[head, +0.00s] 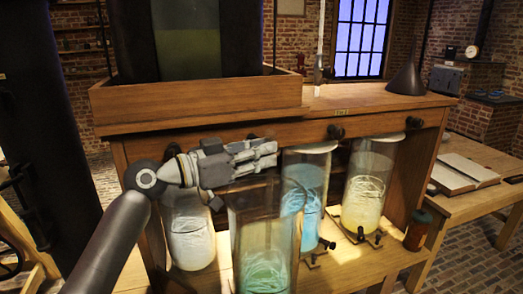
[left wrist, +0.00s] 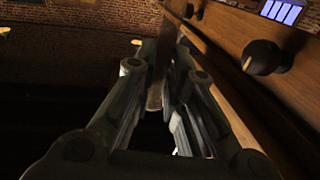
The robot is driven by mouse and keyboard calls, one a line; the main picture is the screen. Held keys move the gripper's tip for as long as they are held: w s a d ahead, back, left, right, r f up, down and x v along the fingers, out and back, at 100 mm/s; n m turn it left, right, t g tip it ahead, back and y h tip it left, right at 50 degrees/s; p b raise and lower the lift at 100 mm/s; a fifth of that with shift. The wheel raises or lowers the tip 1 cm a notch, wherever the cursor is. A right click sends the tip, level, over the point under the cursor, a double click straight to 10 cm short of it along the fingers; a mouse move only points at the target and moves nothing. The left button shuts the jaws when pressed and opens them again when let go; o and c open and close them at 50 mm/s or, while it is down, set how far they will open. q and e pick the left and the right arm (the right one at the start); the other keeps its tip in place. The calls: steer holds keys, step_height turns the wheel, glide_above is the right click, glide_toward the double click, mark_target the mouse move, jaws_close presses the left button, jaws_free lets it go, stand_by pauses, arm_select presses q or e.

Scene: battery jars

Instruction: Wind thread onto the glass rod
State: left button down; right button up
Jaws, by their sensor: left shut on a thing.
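My left gripper (head: 268,155) points right in front of the cabinet, just above the front jar. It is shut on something. In the left wrist view, a narrow brownish piece (left wrist: 155,96) shows between the fingers (left wrist: 158,90), but I cannot tell what it is. The front glass jar (head: 266,245) holds greenish thread-like strands low down; the gripper covers part of its top. A white, thin upright rod (head: 321,35) stands on the cabinet top; I cannot tell if it is the glass rod. My right gripper is not in view.
Other jars stand in the cabinet: a whitish one (head: 190,240), a blue one (head: 308,195) and a yellowish one (head: 366,195). The cabinet's drawer front with dark knobs (head: 335,131) runs close behind the gripper. A side table with an open book (head: 463,172) is at the right.

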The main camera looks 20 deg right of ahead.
mark_target(267, 188)
arm_select(q)
step_height(267, 188, down, 9)
steer(key=b, duration=0.6)
steer(key=shift+r, duration=0.2)
steer(key=shift+d, duration=0.2)
